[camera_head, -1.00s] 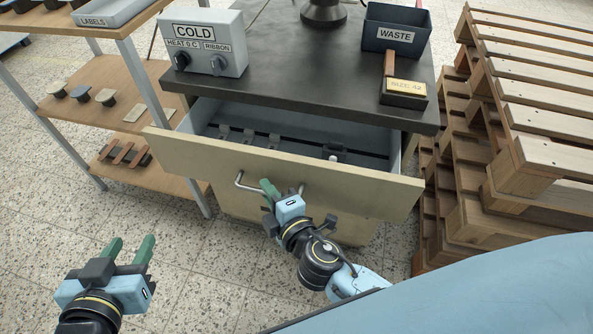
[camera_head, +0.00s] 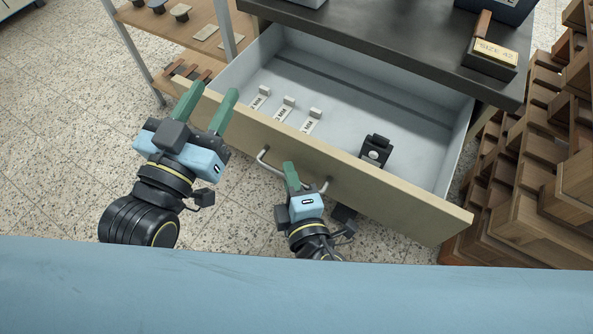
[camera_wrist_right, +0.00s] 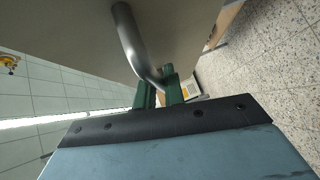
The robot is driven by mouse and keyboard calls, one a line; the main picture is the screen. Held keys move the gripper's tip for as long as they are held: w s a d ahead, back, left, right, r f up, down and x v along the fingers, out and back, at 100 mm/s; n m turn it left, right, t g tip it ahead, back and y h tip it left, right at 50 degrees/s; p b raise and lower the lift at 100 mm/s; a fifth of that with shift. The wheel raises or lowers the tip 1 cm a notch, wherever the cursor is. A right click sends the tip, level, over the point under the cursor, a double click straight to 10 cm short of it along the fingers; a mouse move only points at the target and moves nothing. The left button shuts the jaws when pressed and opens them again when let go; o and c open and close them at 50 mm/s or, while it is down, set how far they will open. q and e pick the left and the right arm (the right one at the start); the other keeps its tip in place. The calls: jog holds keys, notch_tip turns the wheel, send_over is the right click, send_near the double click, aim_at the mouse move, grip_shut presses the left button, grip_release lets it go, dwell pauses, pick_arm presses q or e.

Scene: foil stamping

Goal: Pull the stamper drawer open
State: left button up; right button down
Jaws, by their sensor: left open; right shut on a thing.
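The stamper drawer (camera_head: 425,219) is pulled well out from under the dark bench top, with its grey inside showing. Its metal bar handle (camera_head: 262,161) is on the pale wooden front. My right gripper (camera_head: 291,176) is shut on the handle. In the right wrist view the green fingers (camera_wrist_right: 158,92) close around the handle bar (camera_wrist_right: 130,40). My left gripper (camera_head: 205,108) is open and empty, near the left end of the drawer front.
The dark bench top (camera_head: 400,45) carries a wooden-handled block marked SIZE 42 (camera_head: 490,58) at the right. Stacked wooden pallets (camera_head: 530,180) stand close to the drawer's right end. A shelf rack (camera_head: 195,25) stands at the left. Tiled floor (camera_head: 60,150) is free at the left.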

pick_arm(q)
jog(key=shift+r, duration=0.1)
pick_arm(e)
jog(key=c, duration=1.5)
grip_release()
